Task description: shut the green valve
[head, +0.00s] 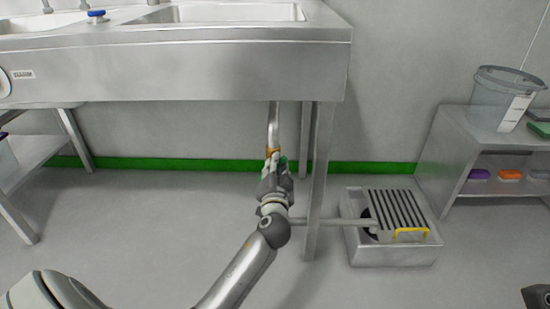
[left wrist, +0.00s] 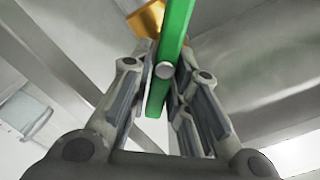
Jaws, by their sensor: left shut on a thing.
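The green valve's handle (head: 283,160) shows as a small green patch below the sink, mostly hidden by my left gripper (head: 273,168). Its brass body (head: 274,151) sits on the vertical metal pipe (head: 274,122). In the left wrist view the handle (left wrist: 178,35) is a long flat green lever running up between the fingers of my left gripper (left wrist: 165,85). The gripper is shut on the lever. The brass body (left wrist: 147,19) is beyond it at the top. A dark part at the head view's bottom right corner may be my right gripper; its jaws cannot be made out.
The steel sink unit (head: 180,62) is above, and its leg (head: 320,170) stands just right of my left gripper. A floor drain box (head: 392,255) with a grate is to the right. A shelf (head: 450,160) with a clear bucket (head: 503,95) stands further right. A blue tap knob (head: 97,15) is on top.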

